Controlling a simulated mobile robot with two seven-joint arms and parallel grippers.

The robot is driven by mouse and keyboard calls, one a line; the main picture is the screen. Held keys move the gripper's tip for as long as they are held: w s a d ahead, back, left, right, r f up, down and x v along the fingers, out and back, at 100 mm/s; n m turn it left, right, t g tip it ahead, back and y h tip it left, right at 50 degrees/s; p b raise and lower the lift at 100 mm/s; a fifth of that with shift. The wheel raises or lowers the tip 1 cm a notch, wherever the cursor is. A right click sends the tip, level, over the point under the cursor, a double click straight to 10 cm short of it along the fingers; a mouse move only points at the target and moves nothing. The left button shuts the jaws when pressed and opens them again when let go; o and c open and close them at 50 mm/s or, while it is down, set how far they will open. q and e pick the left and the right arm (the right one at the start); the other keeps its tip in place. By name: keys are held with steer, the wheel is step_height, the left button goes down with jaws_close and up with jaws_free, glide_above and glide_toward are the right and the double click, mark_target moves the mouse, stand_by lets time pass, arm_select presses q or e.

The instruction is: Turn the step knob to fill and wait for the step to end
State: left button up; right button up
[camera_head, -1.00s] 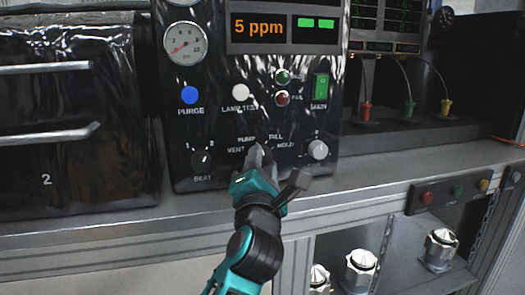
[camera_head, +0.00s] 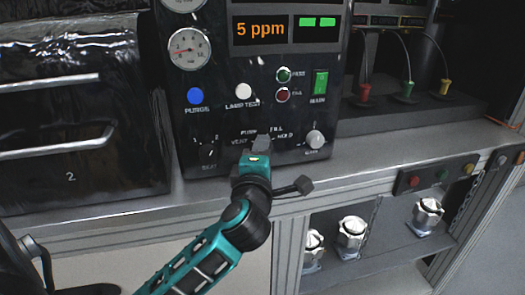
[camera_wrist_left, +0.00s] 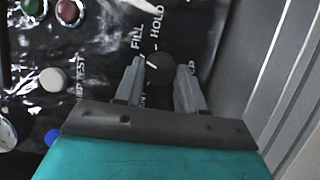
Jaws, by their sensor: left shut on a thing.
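The step knob (camera_wrist_left: 160,70) is a dark round knob on the black panel, with VENT, PUMP, FILL and HOLD printed around it. In the left wrist view it sits between the two grey fingers of my left gripper (camera_wrist_left: 158,90), which is shut on it. A short white mark shows on the knob's FILL side; I cannot tell its exact setting. In the head view my left gripper (camera_head: 262,145) covers the knob and part of the lettering. My right gripper is not in view.
A blue PURGE button (camera_head: 195,96), a white LAMP TEST button (camera_head: 243,91), a green MAIN switch (camera_head: 320,82) and a grey knob (camera_head: 315,139) are nearby. A narrow ledge runs below.

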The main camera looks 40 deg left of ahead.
arm_select(q)
steer(key=shift+r+m, duration=0.1)
steer(key=shift+m, duration=0.2)
steer(key=o, duration=1)
steer(key=shift+o, duration=0.2)
steer(key=v, duration=1.3)
steer(key=shift+w, duration=0.1)
steer(key=shift+r, duration=0.15)
